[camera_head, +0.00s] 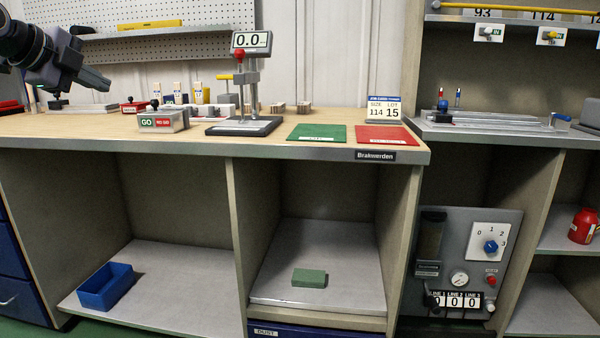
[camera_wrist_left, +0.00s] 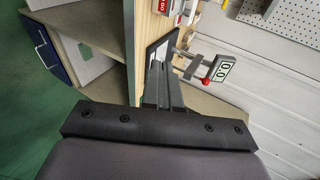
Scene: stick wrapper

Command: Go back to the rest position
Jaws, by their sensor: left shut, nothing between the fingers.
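My left gripper (camera_head: 95,79) comes in at the upper left of the head view, above the left end of the wooden bench (camera_head: 290,123). Its fingers are shut with nothing between them. In the left wrist view its shut fingers (camera_wrist_left: 160,75) point toward the gauge stand's base, which lies beyond them. The gauge stand (camera_head: 252,85) stands upright on the bench to the right of the gripper and reads 0.0. My right gripper does not show in either view.
On the bench are a GO/NO GO block (camera_head: 163,121), a green mat (camera_head: 317,134), a red mat (camera_head: 387,137) and a size/lot sign (camera_head: 384,109). A blue bin (camera_head: 105,286) and a green block (camera_head: 309,278) lie on shelves below. A control panel (camera_head: 464,262) is at right.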

